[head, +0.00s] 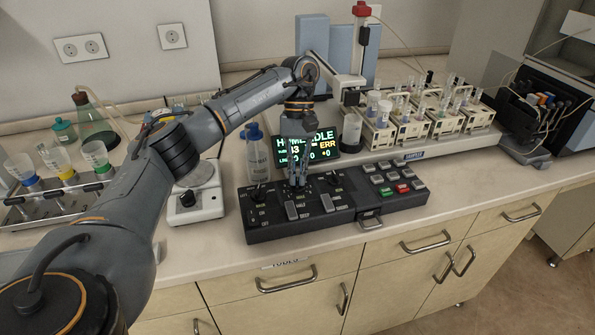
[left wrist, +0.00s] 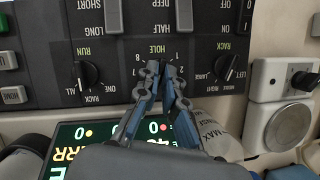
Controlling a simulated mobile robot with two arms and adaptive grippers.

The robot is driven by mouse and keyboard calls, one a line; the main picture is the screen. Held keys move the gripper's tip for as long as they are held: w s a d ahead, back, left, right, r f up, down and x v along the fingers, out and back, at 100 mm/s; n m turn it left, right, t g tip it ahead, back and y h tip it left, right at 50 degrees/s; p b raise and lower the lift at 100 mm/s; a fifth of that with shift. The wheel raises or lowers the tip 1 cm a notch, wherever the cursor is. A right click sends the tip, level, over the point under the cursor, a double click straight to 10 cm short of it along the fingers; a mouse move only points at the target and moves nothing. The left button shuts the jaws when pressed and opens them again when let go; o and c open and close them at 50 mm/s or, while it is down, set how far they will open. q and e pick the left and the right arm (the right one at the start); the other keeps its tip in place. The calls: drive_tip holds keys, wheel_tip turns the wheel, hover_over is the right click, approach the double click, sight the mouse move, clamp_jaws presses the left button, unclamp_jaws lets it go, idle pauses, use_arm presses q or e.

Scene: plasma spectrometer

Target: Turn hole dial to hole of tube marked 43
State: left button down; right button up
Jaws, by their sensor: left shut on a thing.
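The black control panel (head: 262,232) lies on the bench front, with knobs, switches and buttons. My left gripper (head: 299,184) reaches down onto its middle. In the left wrist view my left gripper (left wrist: 159,72) is shut on the hole dial, just by the HOLE label (left wrist: 157,49); digits 1, 2, 7 and 8 show around it. The fingers hide most of the dial, so its pointer cannot be read. The display (head: 322,150) behind the gripper shows green text, partly covered, with 43 and a yellow ERR. My right gripper is not in view.
The RUN knob (left wrist: 86,74) and RACK knob (left wrist: 224,67) flank the dial. A capped bottle (head: 257,158) stands close behind the panel. A small white stirrer (head: 196,205) stands left of the panel.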

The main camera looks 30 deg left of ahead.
use_arm(q)
drive_tip(key=c, duration=1.5)
unclamp_jaws()
drive_tip(key=v, duration=1.2)
drive_tip(key=shift+a, duration=0.15)
